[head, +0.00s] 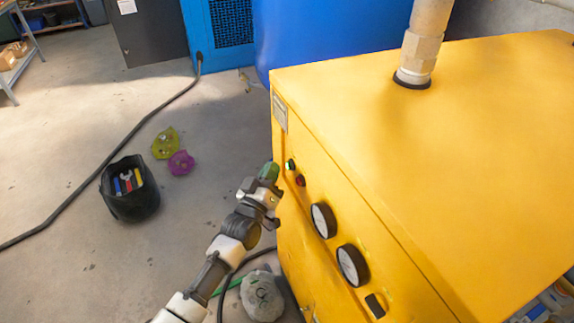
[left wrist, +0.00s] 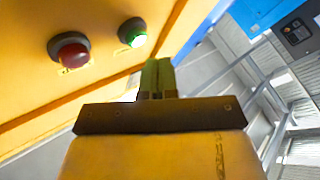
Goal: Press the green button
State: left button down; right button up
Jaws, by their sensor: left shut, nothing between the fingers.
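The green button (head: 290,165) is on the front face of the yellow cabinet (head: 330,190), near its left end. In the left wrist view the green button (left wrist: 132,32) is lit, with a dark ring around it. The red button (head: 300,180) sits beside it, and it also shows in the left wrist view (left wrist: 72,50). My left gripper (head: 269,171) is just left of the green button in the head view. Its fingers (left wrist: 157,75) are shut and empty, below and right of the green button in the wrist view. I cannot tell whether they touch it. My right gripper is not in view.
Two gauges (head: 323,220) are further along the cabinet face. A pipe (head: 422,45) rises from its top. A black tool bucket (head: 130,190), a yellow-green item (head: 165,143) and a purple item (head: 181,163) are on the floor. A dark cable (head: 90,165) crosses the floor at left.

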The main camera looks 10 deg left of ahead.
pick_arm(q)
jog(key=s+a, duration=0.1)
jog(key=a, duration=0.1)
jog(key=s+a+p, duration=0.1)
jog(key=a, duration=0.1)
jog(key=shift+s, duration=0.3)
dwell(0.6)
jog(key=s+a+f+m+g+y+p, duration=0.1)
jog(key=s+f+g, duration=0.3)
jog(key=f, duration=0.6)
jog(key=s+a+f+m+g+y+p, duration=0.1)
jog(key=s+f+g, duration=0.2)
jog(key=s+f, duration=0.5)
jog(key=s+a+f+g+y+p, duration=0.1)
jog(key=s+f+g+p, duration=0.2)
jog(key=f, duration=0.9)
jog(key=s+f+m+g, duration=0.1)
jog(key=s+f+g, duration=0.2)
jog(key=s, duration=0.8)
jog(key=s+a+f+m+g+y, duration=0.1)
jog(key=s+f+g, duration=0.2)
jog(key=s, duration=0.9)
jog(key=s+f+m+g+p, duration=0.1)
jog(key=s+f+g, duration=0.2)
jog(key=s+f, duration=0.4)
jog(key=s, duration=0.5)
jog(key=shift+a+f+g+y, duration=0.3)
jog(key=shift+a+g+y, duration=0.05)
jog(key=shift+g+y, duration=0.05)
